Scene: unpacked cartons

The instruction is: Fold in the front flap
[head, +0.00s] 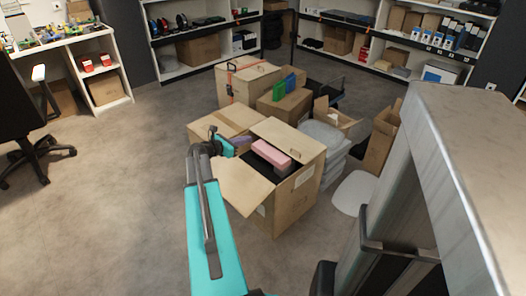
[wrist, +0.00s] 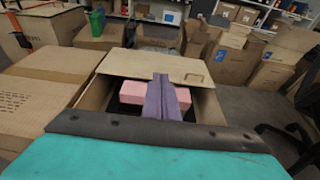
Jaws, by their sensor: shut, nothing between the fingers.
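The open carton (head: 290,208) stands in the middle of the head view, and part of it shows in the wrist view (wrist: 208,104). A flap (head: 242,187) at its near left side slants outward and down; I take it as the front flap. Another flap (head: 291,136) shows at its far right side. A pink block (head: 271,154) lies inside in a dark interior, also in the wrist view (wrist: 131,99). My gripper (head: 241,141) has purple fingers, shut and empty, by the carton's far left edge. In the wrist view the fingers (wrist: 162,84) overlap the pink block; contact cannot be told.
A closed carton (head: 224,121) stands close behind on the left. Another carton (head: 284,105) with green and blue items stands behind. White bins (head: 325,138) and an open carton (head: 382,140) are at the right.

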